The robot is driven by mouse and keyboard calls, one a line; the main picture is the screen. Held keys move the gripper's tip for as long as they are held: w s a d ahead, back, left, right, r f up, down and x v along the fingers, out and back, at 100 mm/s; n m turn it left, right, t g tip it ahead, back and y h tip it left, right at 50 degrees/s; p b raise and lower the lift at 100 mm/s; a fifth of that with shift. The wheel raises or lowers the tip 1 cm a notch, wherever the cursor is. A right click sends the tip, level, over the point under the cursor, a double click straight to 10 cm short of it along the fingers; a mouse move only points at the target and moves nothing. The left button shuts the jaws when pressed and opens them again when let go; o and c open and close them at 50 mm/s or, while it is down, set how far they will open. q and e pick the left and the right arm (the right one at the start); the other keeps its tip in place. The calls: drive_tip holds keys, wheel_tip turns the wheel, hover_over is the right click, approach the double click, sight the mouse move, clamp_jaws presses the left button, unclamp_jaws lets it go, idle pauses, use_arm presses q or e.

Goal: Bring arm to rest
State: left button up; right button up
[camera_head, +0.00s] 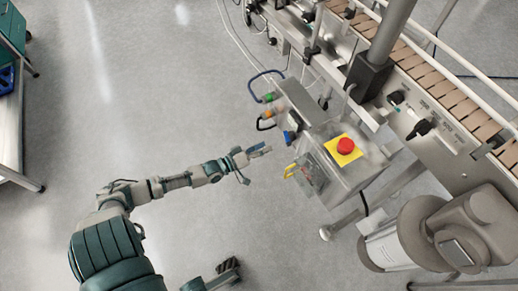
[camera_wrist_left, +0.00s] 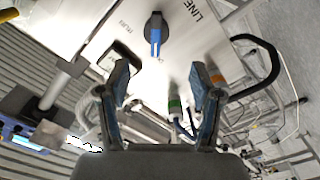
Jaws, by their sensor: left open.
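My left arm reaches in from the lower left in the head view. Its gripper (camera_head: 256,152) is in free air, left of the control box (camera_head: 345,172) and apart from it. In the left wrist view the two fingers of the left gripper (camera_wrist_left: 160,90) are spread with nothing between them. Beyond them is the box's panel with a blue selector knob (camera_wrist_left: 155,32) and a green part (camera_wrist_left: 174,104). A grey and dark part at the bottom edge of the head view is cut off, and I cannot tell whether it is my right gripper.
The box has a red button (camera_head: 345,146) on a yellow plate and cables on its left. A conveyor (camera_head: 455,98) runs along the upper right. A large grey cylindrical unit (camera_head: 430,230) is at the lower right. A cart (camera_head: 12,120) stands far left. The floor (camera_head: 150,100) between is clear.

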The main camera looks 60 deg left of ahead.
use_arm(q)
drive_tip(key=shift+s+a, duration=0.1)
drive_tip(key=shift+s, duration=1)
